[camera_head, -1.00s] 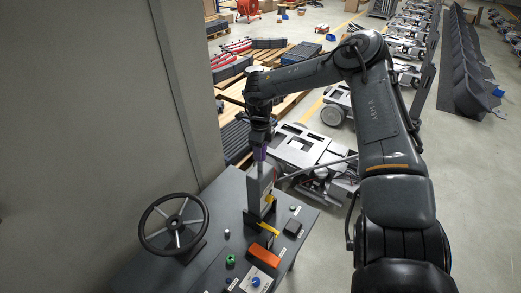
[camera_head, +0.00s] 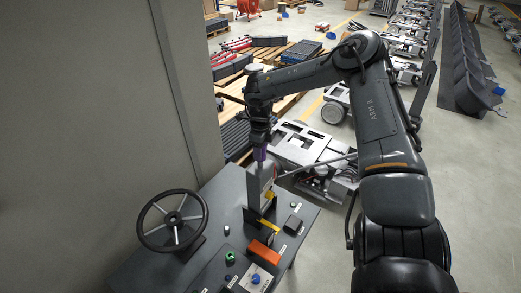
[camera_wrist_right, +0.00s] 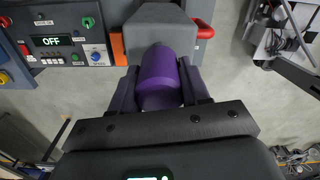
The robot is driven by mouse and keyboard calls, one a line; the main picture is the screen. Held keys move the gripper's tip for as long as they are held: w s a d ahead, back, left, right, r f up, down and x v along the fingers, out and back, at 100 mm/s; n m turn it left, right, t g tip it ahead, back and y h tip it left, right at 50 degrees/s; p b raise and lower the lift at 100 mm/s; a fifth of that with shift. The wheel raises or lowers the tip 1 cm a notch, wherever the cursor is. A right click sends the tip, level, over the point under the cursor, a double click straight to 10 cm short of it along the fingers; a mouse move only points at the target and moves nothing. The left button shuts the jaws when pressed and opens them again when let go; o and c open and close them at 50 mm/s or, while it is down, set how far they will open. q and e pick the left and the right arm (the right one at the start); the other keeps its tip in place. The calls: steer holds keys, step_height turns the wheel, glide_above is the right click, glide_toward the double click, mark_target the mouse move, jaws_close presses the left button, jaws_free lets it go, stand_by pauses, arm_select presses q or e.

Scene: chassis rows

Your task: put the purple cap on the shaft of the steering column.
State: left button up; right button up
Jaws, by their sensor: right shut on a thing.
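My right gripper (camera_head: 260,150) is shut on the purple cap (camera_head: 260,154) above the grey steering column (camera_head: 254,190) on the dark bench. In the right wrist view the cap (camera_wrist_right: 159,75) sits between the two fingers of the gripper (camera_wrist_right: 160,90), its far end in front of the grey column housing (camera_wrist_right: 160,18). My left gripper is not in view.
A steering wheel (camera_head: 173,221) stands on the bench left of the column. In front of the column are an orange block (camera_head: 264,252) and a control panel (camera_wrist_right: 66,40) with buttons and an "OFF" display. Wheeled chassis (camera_head: 305,148) and pallets stand behind.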

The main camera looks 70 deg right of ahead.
mark_target(260, 166)
steer(key=shift+f+b, duration=1.5)
steer(key=shift+f, duration=0.55)
steer(key=o, duration=1.1)
steer(key=shift+r, duration=0.1)
step_height(260, 166, up, 9)
steer(key=shift+r+b, duration=0.1)
steer(key=shift+b, duration=0.5)
steer(key=shift+r, duration=0.75)
steer(key=shift+s, duration=0.1)
